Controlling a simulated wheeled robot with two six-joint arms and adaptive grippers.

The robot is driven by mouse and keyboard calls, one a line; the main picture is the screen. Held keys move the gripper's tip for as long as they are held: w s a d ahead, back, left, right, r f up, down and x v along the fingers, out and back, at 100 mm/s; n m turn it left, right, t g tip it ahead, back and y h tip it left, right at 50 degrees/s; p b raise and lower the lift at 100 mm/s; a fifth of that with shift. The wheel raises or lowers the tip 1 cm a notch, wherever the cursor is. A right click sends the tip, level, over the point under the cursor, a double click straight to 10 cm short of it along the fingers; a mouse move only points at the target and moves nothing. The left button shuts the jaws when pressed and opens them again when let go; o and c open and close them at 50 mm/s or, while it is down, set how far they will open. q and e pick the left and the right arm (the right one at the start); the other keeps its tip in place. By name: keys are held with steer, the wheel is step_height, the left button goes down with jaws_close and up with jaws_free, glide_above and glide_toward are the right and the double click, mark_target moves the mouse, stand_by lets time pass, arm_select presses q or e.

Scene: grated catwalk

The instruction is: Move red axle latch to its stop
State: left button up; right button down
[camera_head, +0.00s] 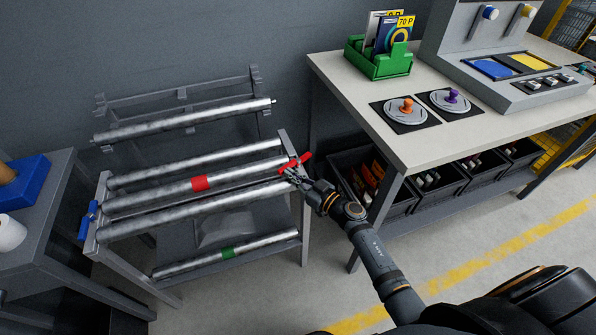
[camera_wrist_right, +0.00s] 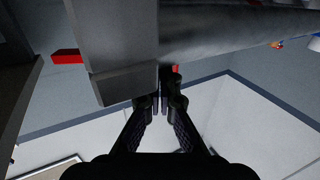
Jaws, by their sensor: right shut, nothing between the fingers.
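The red axle latch (camera_head: 295,162) is a short red bar at the right end of the roller rack (camera_head: 284,146), tilted up to the right. Part of it also shows as a red block (camera_wrist_right: 66,57) at the left in the wrist view, beyond a grey post. My right gripper (camera_head: 297,178) is shut and empty just below the latch. In the wrist view its fingertips (camera_wrist_right: 161,105) are together under the grey post and a roller; I cannot tell whether they touch anything. My left gripper is not in view.
A blue latch (camera_head: 88,220) sits at the rack's left end. Rollers with a red band (camera_head: 200,183) and a green band (camera_head: 228,252) lie in the rack. A workbench (camera_head: 440,142) with dark bins below stands close on the right. Floor in front is clear.

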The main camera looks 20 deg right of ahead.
steer(key=shift+w+a+r+m+t+h, duration=0.15)
steer(key=shift+a+m+t+h, duration=0.15)
steer(key=shift+m+h, duration=0.25)
steer(key=h, duration=0.1)
steer(key=m+h, duration=0.1)
steer(key=m+t+h+p, duration=0.1)
steer(key=shift+w+a, duration=0.2)
steer(key=shift+a, duration=0.05)
steer(key=shift+w+a, duration=0.1)
steer(key=shift+a, duration=0.05)
steer(key=shift+w+a+p, duration=0.1)
steer(key=shift+w+p, duration=0.2)
steer(key=shift+p, duration=0.2)
steer(key=shift+w+a, duration=0.25)
steer(key=shift+f+p, duration=0.2)
steer(key=shift+p, duration=0.1)
